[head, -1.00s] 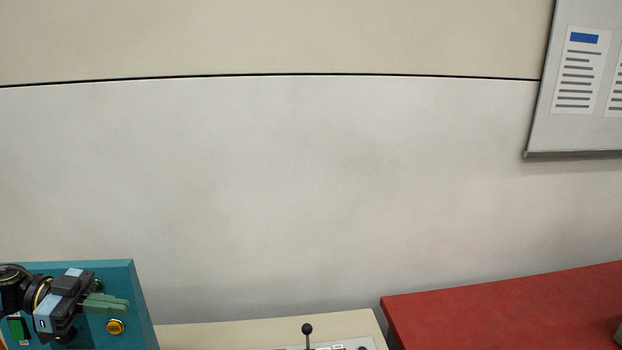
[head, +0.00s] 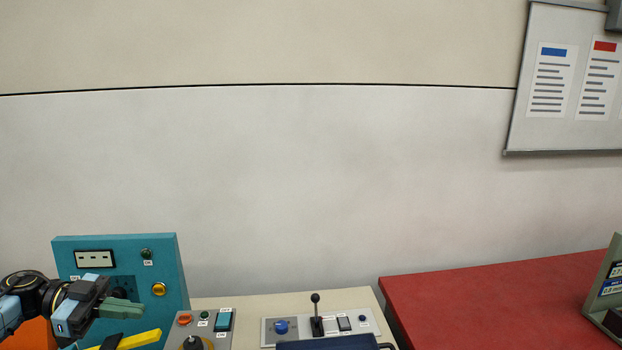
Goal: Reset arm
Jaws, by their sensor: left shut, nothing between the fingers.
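My left gripper (head: 122,309) is shut and empty, its green fingers together and pointing right. It is in the lower left, in front of the teal panel (head: 167,262). The panel carries a small display (head: 95,259), a dark green button (head: 146,254) and a yellow button (head: 159,289). A yellow bar (head: 139,340) shows just below the gripper, running to the lower left; I cannot tell if they touch. My right gripper is not in view.
On the beige table (head: 262,304) are a grey box (head: 221,343) with buttons and a knob, and a control plate (head: 268,339) with a blue knob and an upright black lever (head: 315,310). A red table (head: 470,300) stands right. An orange surface (head: 30,336) shows lower left.

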